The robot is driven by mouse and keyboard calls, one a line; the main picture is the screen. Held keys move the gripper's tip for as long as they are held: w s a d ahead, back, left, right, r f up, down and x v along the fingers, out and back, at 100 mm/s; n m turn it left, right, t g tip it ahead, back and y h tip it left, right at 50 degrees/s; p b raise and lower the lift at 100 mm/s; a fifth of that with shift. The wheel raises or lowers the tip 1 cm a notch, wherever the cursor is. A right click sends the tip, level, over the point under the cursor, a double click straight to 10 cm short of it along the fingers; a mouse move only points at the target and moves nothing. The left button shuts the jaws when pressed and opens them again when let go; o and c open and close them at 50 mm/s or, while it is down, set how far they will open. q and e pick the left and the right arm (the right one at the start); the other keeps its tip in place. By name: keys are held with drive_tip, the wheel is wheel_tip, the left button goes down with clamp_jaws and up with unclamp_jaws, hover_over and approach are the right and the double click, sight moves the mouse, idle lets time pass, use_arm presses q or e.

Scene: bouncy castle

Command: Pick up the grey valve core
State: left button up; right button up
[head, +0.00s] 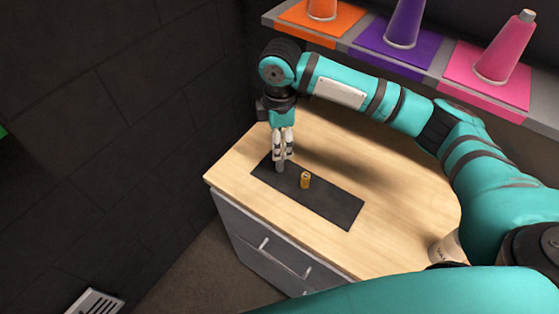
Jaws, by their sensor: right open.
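The grey valve core (281,167) stands upright near the left end of a black mat on the wooden counter. My right gripper (283,158) points straight down over it, with its fingertips at the upper part of the core. The jaws are open, and the fingers partly hide the core's top. Whether the fingers touch it is too small to tell. My left gripper is not in the head view.
A small orange-yellow cylinder (305,180) stands on the black mat (338,203), just right of the core. The wooden counter (400,190) has free room around the mat. A shelf with orange, purple (405,25) and pink (503,50) cones runs behind my right arm.

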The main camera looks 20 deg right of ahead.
sight(280, 163)
drive_tip(key=f, duration=0.3)
drive_tip(key=shift+w+d+f, duration=0.25)
drive_tip(key=shift+w+f, duration=0.05)
drive_tip(key=shift+f, duration=0.1)
drive_tip(key=shift+w+a+f+p, duration=0.1)
drive_tip(key=shift+f+p, duration=0.35)
drive_tip(key=shift+f, duration=0.5)
drive_tip(key=f, duration=0.1)
drive_tip(key=f+p, duration=0.1)
drive_tip(key=f, duration=0.2)
drive_tip(key=shift+w+f, duration=0.25)
drive_tip(key=shift+w, duration=0.1)
drive_tip(key=shift+f, duration=0.25)
drive_tip(key=shift+c, duration=0.4)
drive_tip(key=c, duration=0.7)
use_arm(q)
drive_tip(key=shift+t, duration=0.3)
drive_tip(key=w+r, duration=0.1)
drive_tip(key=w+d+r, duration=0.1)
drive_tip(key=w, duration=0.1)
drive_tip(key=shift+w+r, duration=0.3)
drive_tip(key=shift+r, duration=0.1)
use_arm(e)
clamp_jaws()
